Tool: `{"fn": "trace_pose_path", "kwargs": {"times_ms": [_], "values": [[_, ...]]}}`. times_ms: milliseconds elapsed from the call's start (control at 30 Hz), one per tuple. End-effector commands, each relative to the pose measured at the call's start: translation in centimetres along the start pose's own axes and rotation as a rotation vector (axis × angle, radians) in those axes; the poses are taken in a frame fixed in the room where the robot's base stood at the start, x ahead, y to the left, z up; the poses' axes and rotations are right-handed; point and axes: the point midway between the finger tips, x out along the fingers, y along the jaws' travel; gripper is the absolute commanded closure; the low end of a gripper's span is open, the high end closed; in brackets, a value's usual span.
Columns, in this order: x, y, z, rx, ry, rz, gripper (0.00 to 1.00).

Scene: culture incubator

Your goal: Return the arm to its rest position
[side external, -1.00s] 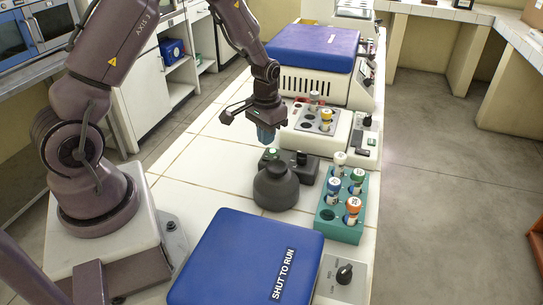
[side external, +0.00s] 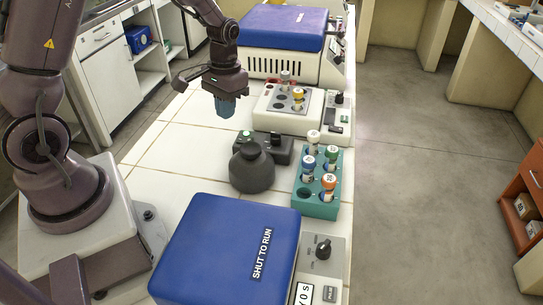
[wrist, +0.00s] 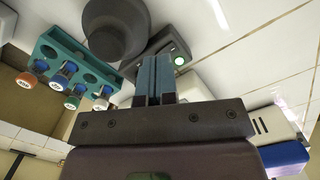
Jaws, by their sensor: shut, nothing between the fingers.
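My gripper (side external: 226,108) hangs above the white tiled bench (side external: 165,150), with its blue fingers pointing down. It is behind and to the left of the dark round device (side external: 252,168) and clear of it. In the wrist view the two fingers (wrist: 155,78) lie together with nothing between them. The arm is bent, with its forearm reaching out over the bench. No marker of a rest position shows.
A teal rack (side external: 318,208) holds several capped tubes. A white block unit (side external: 262,118) holds capped tubes behind it. Blue-lidded machines stand at the front (side external: 225,245) and back (side external: 280,28). The tiles left of my gripper are clear.

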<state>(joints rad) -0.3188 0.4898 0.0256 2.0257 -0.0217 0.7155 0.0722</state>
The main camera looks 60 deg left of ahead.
Motion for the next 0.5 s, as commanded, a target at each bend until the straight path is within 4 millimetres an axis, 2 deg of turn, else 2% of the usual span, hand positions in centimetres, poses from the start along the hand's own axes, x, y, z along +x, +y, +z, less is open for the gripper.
{"fn": "trace_pose_path", "kwargs": {"times_ms": [33,200,300,500], "values": [[-1.9,0.7,1.0,0.012,0.020,-0.001,1.00],[-7.2,2.8,4.8,0.054,0.089,-0.003,1.00],[-10.0,4.0,7.4,0.086,0.146,-0.002,1.00],[-14.2,5.7,12.5,0.159,0.289,0.007,1.00]]}}
